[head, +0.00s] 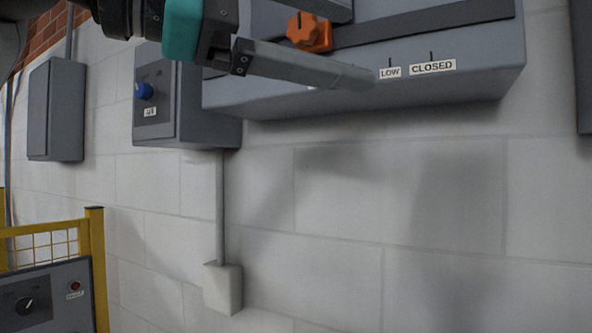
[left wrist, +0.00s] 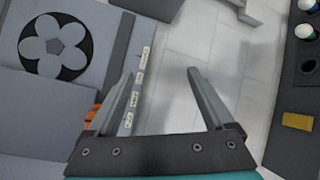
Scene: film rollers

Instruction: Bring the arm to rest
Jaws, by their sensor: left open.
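My left gripper (head: 362,52) reaches in from the top left of the head view, in front of a grey wall-mounted unit (head: 470,75). In the left wrist view the two fingers of this gripper (left wrist: 160,72) stand wide apart with nothing between them. An orange knob (head: 310,32) on the unit shows just above one finger in the head view. Part of the orange knob (left wrist: 93,112) also shows beside the left finger in the left wrist view, partly hidden. My right gripper is not in view.
Labels reading LOW (head: 390,72) and CLOSED (head: 432,67) mark the unit. A grey box with a blue knob (head: 144,91) hangs to its left. A yellow fence (head: 97,260) and control panel (head: 45,300) stand at lower left. The wall below the unit is clear.

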